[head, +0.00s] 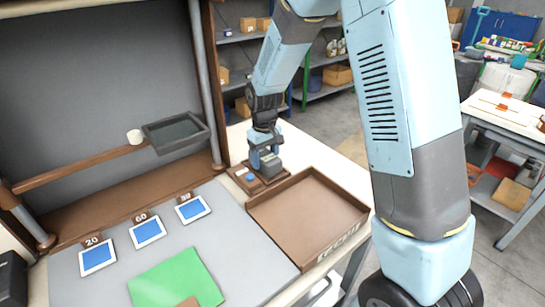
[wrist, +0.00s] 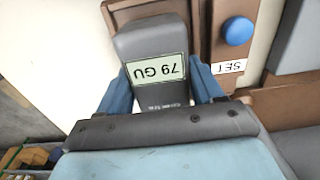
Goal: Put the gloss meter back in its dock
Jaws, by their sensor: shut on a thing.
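The gloss meter (wrist: 150,45) is a dark grey block with a pale display reading "79 GU", upside down in the wrist view. My gripper (wrist: 163,88) is shut on it, one blue finger on each side. In the head view my gripper (head: 265,152) points down, with the meter (head: 271,170) below it at the brown dock (head: 246,182). The dock (wrist: 219,65) carries a blue button (wrist: 238,31) and a "SET" label. The meter is over or in the dock's place beside the button; I cannot tell whether it touches the bottom.
Several blue-faced cards (head: 148,231) marked 20, 60 and another number lie left, with a green sheet (head: 175,280) nearer.

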